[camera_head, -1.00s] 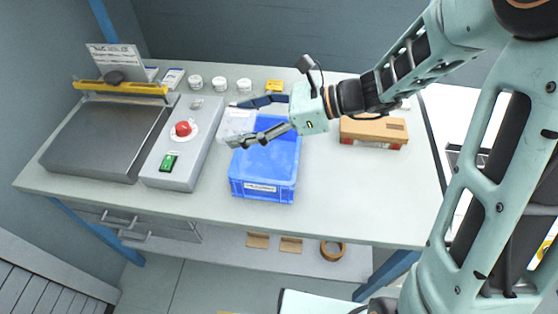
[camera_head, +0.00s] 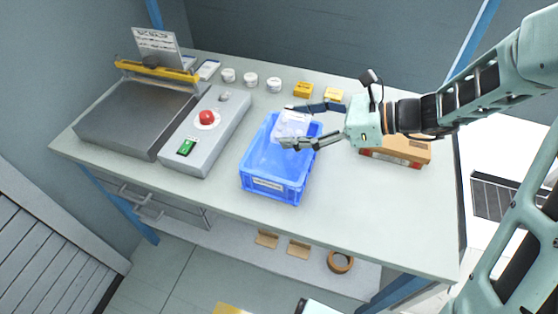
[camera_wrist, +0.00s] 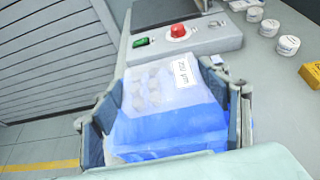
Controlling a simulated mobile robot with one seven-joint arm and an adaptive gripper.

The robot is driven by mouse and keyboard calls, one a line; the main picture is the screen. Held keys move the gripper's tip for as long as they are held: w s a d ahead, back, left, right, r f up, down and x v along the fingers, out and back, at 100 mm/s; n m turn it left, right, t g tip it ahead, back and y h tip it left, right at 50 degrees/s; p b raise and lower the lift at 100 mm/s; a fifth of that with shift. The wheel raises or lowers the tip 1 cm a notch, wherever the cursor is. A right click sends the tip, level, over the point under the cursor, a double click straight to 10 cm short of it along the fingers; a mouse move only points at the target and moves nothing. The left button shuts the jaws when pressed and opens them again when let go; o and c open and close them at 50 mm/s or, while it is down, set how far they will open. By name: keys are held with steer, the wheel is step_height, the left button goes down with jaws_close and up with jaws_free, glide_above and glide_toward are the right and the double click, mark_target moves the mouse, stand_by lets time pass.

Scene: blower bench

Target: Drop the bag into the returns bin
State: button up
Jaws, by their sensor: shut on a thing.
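The clear plastic bag (camera_head: 291,122) with pale contents hangs between the fingers of my gripper (camera_head: 289,127). My gripper is shut on it, one finger at each side. The blue bin (camera_head: 265,184) stands on the bench, and the head view shows the bag over its back right part. In the wrist view the bag (camera_wrist: 152,88) carries a white label and fills the space between the fingers (camera_wrist: 168,110). Blue shows at its lower part there. The exact height of the bag above the bin is hard to tell.
A sealer (camera_head: 137,118) and a control box with a red button (camera_head: 207,117) stand left of the bin. Several white tubs (camera_head: 250,79) and yellow boxes (camera_head: 303,90) line the back. A cardboard box (camera_head: 405,149) lies right. The bench front right is clear.

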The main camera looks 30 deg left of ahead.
step_height(320, 180, down, 5)
steer(key=b, duration=0.4)
steer(key=o, duration=1.3)
steer(key=v, duration=1.2)
